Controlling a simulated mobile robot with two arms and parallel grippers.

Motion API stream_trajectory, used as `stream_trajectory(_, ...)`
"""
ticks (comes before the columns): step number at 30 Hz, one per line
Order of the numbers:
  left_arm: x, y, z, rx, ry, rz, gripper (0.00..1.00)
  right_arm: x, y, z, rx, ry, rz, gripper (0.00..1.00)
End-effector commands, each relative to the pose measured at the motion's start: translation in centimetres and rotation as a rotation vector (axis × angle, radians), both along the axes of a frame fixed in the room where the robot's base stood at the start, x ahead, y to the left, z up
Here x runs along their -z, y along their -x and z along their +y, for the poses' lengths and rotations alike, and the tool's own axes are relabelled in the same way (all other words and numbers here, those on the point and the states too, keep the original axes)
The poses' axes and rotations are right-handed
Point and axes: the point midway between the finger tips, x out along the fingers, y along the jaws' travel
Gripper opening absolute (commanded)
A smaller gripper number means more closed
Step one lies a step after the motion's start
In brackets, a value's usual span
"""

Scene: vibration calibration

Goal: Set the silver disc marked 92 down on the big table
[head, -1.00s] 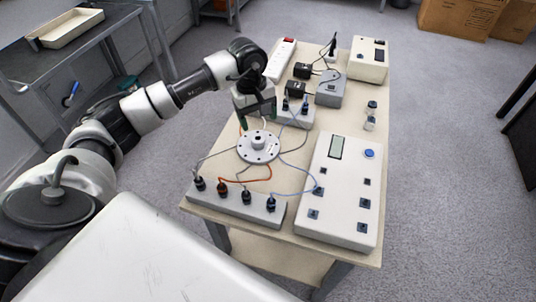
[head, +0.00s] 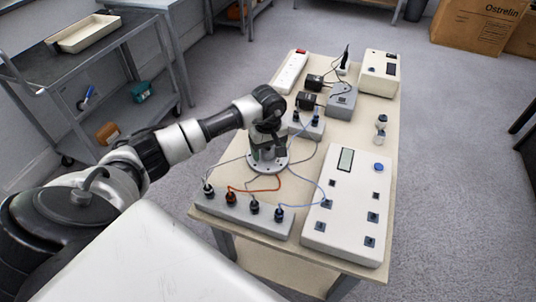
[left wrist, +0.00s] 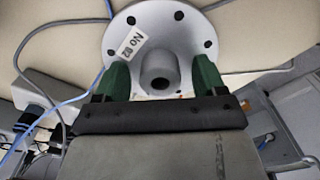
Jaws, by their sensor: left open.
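The silver disc (head: 262,169) lies flat on the big table (head: 345,128), among thin cables. In the left wrist view the round flange (left wrist: 188,22) shows rim holes, a raised central hub and a label that seems to read No 92. My left gripper (head: 268,153) is above the disc, pointing down, and hides part of it. Its green fingers (left wrist: 160,78) are open, one on each side of the hub. I cannot tell whether either finger touches the hub. My right gripper is not in view.
In front of the disc is a grey socket strip (head: 230,207) with plugs and cables. A white control box (head: 345,215) stands to the right, and a grey socket block (head: 313,128) with plugs behind. A grey trolley (head: 95,45) stands at the left.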

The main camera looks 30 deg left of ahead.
Motion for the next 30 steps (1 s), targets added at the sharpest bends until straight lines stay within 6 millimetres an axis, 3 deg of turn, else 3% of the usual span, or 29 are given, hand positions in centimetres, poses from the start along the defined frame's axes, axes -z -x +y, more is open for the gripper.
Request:
stream_trajectory(8, 0.29, -0.03, 0.01, 0.0, 0.001, -0.002, 0.69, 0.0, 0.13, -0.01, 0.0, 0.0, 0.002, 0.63)
stream_trajectory(21, 0.26, -0.02, 0.01, 0.0, 0.001, -0.002, 0.02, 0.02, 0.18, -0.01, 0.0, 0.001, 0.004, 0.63)
stream_trajectory(30, 0.02, -0.09, 0.04, 0.0, 0.0, -0.004, 0.0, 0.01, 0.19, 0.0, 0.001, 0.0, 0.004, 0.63)
